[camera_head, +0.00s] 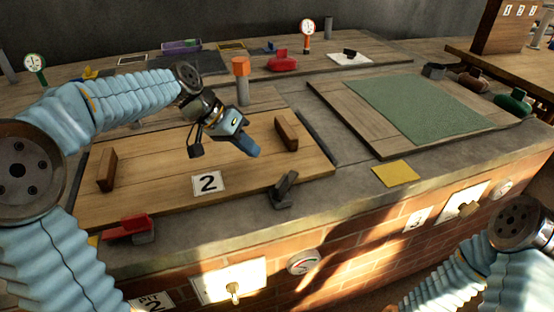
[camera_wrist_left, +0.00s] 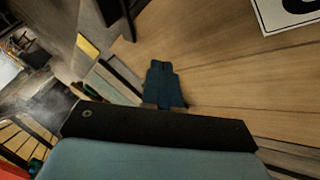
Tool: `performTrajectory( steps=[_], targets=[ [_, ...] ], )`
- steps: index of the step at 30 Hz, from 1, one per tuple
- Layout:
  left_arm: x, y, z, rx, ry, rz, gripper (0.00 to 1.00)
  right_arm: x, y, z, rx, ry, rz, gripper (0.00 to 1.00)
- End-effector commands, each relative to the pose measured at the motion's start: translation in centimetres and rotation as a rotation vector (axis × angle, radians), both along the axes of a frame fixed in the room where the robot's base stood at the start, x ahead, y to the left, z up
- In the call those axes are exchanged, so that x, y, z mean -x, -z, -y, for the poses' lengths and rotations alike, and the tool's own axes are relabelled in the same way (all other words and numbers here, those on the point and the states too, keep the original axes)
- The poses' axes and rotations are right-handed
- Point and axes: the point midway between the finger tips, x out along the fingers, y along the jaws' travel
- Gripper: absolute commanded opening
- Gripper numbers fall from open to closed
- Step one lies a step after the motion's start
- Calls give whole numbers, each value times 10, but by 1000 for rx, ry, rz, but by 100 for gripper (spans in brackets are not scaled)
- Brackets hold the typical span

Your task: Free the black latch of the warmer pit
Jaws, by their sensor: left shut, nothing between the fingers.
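The wooden lid (camera_head: 240,190) with a number 2 card (camera_head: 209,183) lies flat on the counter. A black latch (camera_head: 285,189) stands tilted at its front right edge. A dark part that looks like the same latch (camera_wrist_left: 118,12) shows at the top of the left wrist view, partly cut off. A red latch (camera_head: 130,228) sits at the lid's front left corner. My left gripper (camera_head: 249,148) is shut and empty above the lid, behind and left of the black latch, apart from it. Its blue fingertips (camera_wrist_left: 163,86) show in the left wrist view. My right gripper is out of view.
Two wooden handles (camera_head: 107,170) (camera_head: 286,130) stand up from the lid. A second board with a green cloth (camera_head: 420,105) lies to the right. A yellow card (camera_head: 396,173) lies between. A dial (camera_head: 303,262) and a switch plate (camera_head: 230,281) are on the brick front.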

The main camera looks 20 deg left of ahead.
Motion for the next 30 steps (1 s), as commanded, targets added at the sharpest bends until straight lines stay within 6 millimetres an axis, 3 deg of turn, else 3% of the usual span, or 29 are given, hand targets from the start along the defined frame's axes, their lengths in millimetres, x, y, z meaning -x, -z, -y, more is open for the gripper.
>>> performTrajectory(
  steps=[7, 15, 30],
  targets=[
    [-13, 40, 30, -1, 3, -2, 0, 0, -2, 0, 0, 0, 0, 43],
    [-6, 37, 61, -1, 1, 1, 0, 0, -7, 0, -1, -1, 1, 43],
    [-5, 38, 65, -1, 4, 1, 0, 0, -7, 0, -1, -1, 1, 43]
  ],
)
